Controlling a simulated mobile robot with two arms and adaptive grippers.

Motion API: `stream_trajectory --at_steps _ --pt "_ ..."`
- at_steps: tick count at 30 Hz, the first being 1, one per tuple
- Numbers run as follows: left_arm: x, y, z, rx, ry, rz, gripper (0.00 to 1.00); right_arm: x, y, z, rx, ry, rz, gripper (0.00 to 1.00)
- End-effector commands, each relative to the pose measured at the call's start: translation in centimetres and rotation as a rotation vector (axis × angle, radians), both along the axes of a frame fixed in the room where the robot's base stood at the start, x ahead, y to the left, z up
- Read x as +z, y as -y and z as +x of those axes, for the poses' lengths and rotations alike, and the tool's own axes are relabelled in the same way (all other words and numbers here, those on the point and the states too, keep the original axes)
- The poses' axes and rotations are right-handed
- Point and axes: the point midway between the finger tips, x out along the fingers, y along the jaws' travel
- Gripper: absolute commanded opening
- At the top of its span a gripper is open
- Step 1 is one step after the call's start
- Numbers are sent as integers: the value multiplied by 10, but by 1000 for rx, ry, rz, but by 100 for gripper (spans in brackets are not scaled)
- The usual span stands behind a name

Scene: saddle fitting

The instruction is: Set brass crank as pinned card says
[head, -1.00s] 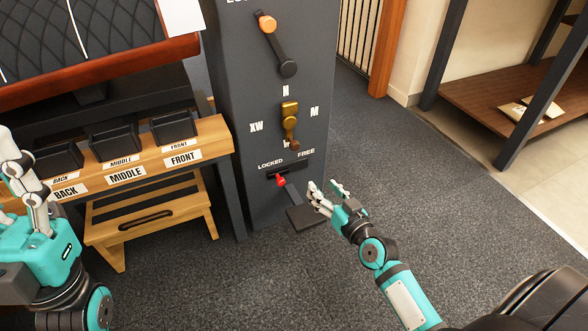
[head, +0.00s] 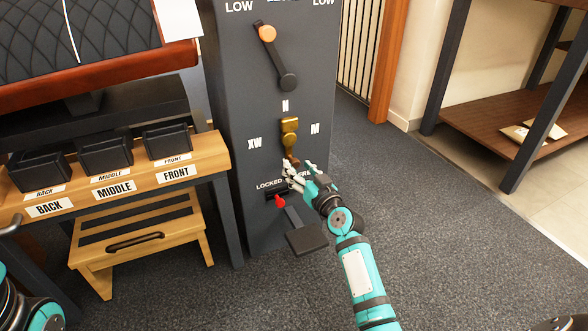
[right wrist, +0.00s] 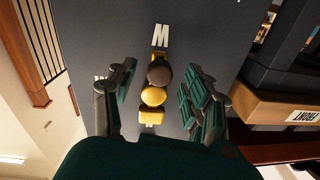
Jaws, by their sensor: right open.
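The brass crank (head: 289,137) sits on the dark column and points down, its brown knob (right wrist: 159,72) at the lower end. Labels around it read N above, XW left and M right; the lower one is hidden in the head view. My right gripper (head: 300,172) is open, just below and in front of the knob. In the right wrist view its fingers stand on both sides of the crank, apart from it. My left gripper is mostly cut off at the left edge; only a grey piece shows. A white card (head: 178,18) shows at the top; its writing is not readable.
Above the crank is a black lever with an orange knob (head: 267,33). Below is a red-tipped lever (head: 280,202) by LOCKED, over a dark pedal (head: 307,239). A wooden bench (head: 120,182) with labelled bins stands left. Carpet is clear at right.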

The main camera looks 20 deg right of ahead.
Motion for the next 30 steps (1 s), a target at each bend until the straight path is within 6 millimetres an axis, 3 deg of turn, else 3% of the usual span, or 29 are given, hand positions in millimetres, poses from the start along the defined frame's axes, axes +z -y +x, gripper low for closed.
stream_trajectory --at_steps 6,17,30 --pt "3 1 -7 1 35 2 40 -1 -1 27 -1 1 1 51" --pt "5 1 -9 2 42 3 40 0 -2 33 0 0 -1 51" --pt "5 1 -9 2 42 3 40 0 -2 32 0 0 -1 0"
